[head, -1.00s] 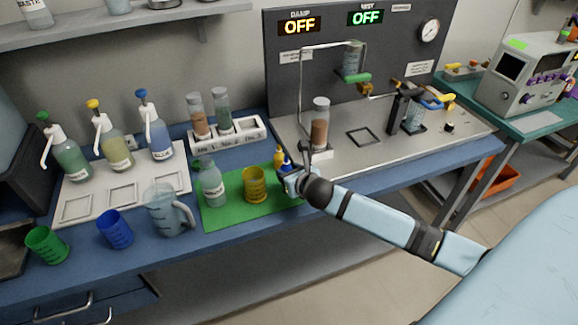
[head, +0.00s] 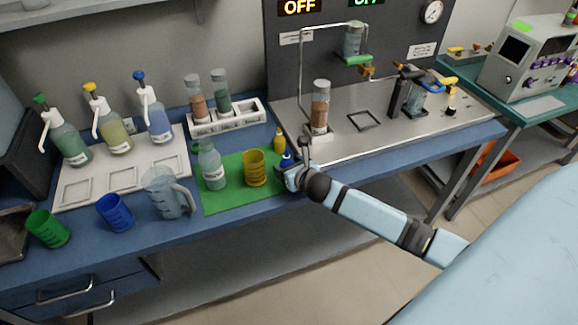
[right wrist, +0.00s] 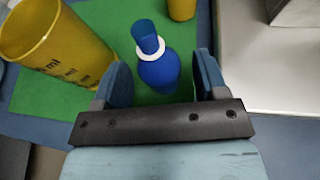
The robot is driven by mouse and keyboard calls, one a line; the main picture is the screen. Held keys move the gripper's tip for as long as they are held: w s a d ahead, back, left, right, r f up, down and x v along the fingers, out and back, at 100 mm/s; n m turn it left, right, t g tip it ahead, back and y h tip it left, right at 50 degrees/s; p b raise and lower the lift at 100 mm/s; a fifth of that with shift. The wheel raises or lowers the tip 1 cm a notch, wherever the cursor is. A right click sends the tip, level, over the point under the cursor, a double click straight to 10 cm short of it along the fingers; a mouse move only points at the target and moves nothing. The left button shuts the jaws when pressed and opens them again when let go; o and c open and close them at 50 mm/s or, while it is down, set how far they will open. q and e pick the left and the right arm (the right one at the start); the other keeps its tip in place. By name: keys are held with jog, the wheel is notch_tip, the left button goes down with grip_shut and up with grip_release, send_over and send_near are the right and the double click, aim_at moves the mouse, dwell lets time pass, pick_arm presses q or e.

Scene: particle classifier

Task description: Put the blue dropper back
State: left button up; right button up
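The blue dropper (head: 287,159) stands on the right part of the green mat (head: 225,197), behind my right gripper (head: 287,171), which partly hides it in the head view. In the right wrist view the blue dropper (right wrist: 158,70) stands between the two spread fingers of my right gripper (right wrist: 162,80). Green mat shows between the dropper and each finger, so the gripper is open and holds nothing. A yellow dropper (head: 279,139) stands just behind the blue one. My left gripper is in neither view.
A yellow cup (head: 254,168) stands close left of the gripper, with a wash bottle (head: 211,168) beyond it. The metal station plate (head: 345,145) lies to the right. A clear jug (head: 165,192) and a blue cup (head: 115,212) stand farther left.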

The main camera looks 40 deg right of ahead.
jog(key=shift+r, duration=0.1)
jog(key=d+v, duration=0.1)
jog(key=v, duration=1.1)
jog(key=s+a+f+m+g+y, duration=0.1)
jog(key=s+a+f+m, duration=0.5)
jog(key=m, duration=1)
jog(key=s+a+f+m+g+y, duration=0.1)
jog(key=s+a+f+m+y, duration=0.2)
jog(key=m, duration=1.3)
jog(key=s+a+f, duration=0.3)
jog(key=s+a, duration=0.3)
jog(key=a, duration=0.3)
jog(key=shift+s+g+p, duration=0.25)
jog(key=shift+g+p, duration=0.05)
jog(key=shift+p, duration=0.05)
jog(key=shift+r, duration=0.1)
